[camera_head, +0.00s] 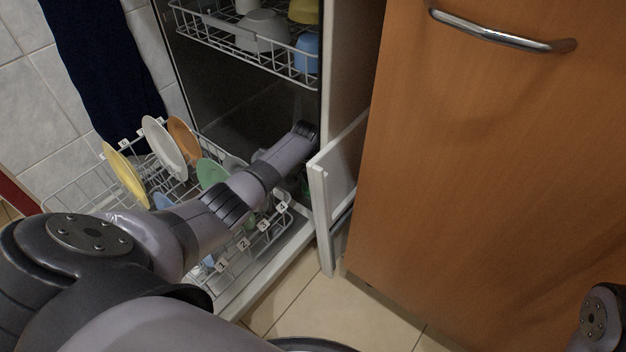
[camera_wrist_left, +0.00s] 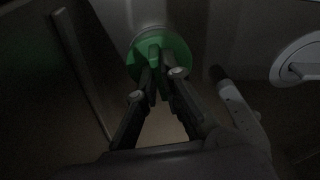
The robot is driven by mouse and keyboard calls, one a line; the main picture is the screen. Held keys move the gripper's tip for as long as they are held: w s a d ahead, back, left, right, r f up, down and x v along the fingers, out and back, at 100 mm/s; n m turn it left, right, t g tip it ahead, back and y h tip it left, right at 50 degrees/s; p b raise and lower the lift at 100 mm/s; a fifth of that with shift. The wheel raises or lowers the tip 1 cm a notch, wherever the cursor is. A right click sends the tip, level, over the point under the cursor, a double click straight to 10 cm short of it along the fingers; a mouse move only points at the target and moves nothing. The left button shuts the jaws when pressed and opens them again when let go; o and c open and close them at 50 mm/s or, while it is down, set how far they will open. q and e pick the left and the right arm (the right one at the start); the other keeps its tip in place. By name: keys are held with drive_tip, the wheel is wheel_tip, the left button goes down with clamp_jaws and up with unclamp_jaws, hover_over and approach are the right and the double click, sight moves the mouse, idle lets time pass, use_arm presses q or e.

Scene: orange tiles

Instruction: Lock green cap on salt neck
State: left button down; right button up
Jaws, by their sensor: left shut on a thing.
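The green cap (camera_wrist_left: 174,50) is round with a raised grip bar, in the upper middle of the dim left wrist view. My left gripper (camera_wrist_left: 157,82) is shut on the bar, its two fingers coming up from below. A pale round rim shows just behind the cap's upper edge. The cap covers the salt neck, and I cannot tell whether the cap is seated or turned tight. In the head view my left arm reaches over the lower rack into the dishwasher, and its gripper and the cap are hidden there. My right gripper is not in view.
The lower rack (camera_head: 267,238) is pulled out at left, holding a yellow plate (camera_head: 124,174), a white plate (camera_head: 163,147) and an orange plate (camera_head: 184,138). The upper rack (camera_head: 212,40) holds bowls. An orange cabinet (camera_head: 480,170) stands at right. A white round fitting (camera_wrist_left: 298,60) is right of the cap.

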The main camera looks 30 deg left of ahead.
use_arm(q)
drive_tip(key=shift+f, duration=0.25)
idle(0.7)
drive_tip(key=c, duration=1.7)
unclamp_jaws()
drive_tip(key=shift+s, duration=0.1)
drive_tip(key=shift+o, duration=0.2)
drive_tip(key=shift+s+d+r, duration=0.1)
drive_tip(key=shift+s+r, duration=0.1)
drive_tip(key=shift+r, duration=1.05)
drive_tip(key=shift+s+d+r, duration=0.1)
drive_tip(key=shift+s+r, duration=0.1)
drive_tip(key=shift+r, duration=1)
drive_tip(key=shift+s+r, duration=0.2)
drive_tip(key=shift+r, duration=1.05)
